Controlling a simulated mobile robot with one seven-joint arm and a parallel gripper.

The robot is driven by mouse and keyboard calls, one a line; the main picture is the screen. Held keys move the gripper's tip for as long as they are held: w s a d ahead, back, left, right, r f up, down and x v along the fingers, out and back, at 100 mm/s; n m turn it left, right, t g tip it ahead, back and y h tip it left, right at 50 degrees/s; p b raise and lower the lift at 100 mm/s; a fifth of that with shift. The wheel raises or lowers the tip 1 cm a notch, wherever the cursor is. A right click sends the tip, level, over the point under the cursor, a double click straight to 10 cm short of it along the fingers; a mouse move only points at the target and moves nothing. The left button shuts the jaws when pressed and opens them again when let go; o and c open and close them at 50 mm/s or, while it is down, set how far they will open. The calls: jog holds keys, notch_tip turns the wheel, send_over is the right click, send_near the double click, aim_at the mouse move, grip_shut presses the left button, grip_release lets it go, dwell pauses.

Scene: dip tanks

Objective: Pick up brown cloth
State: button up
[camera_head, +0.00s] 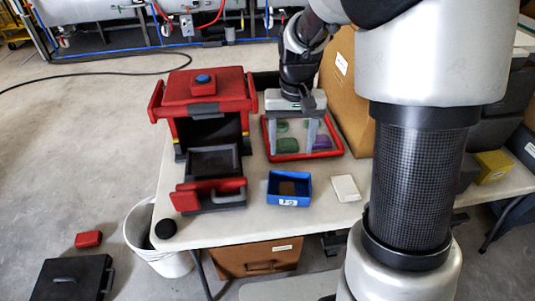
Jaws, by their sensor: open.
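A small brown piece (287,188), which looks like the brown cloth, lies inside a blue bin (289,201) with a white label, near the table's front edge. My gripper (292,151) points down, its two grey fingers spread apart with nothing between them. It is over the red-rimmed tray (335,152), behind the blue bin and apart from the brown piece. Green pieces (287,144) and a purple piece (322,141) lie in that tray, partly hidden by the fingers.
A red box-shaped station (204,92) with a dark open front stands on the left of the white table (232,226). A white block (345,188) lies right of the blue bin. A large brown box (345,95) stands behind right. A white bucket (160,259) is on the floor.

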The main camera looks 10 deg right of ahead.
jog(key=b, duration=0.3)
send_over(287, 189)
notch_tip(287, 189, down, 11)
jog(key=shift+d+f, duration=0.1)
jog(key=shift+f+b, duration=0.55)
jog(key=shift+f, duration=2.45)
jog(key=shift+c, duration=0.2)
jog(key=shift+r, duration=0.1)
jog(key=c, duration=1.2)
notch_tip(287, 189, up, 10)
jog(key=shift+p, duration=1.25)
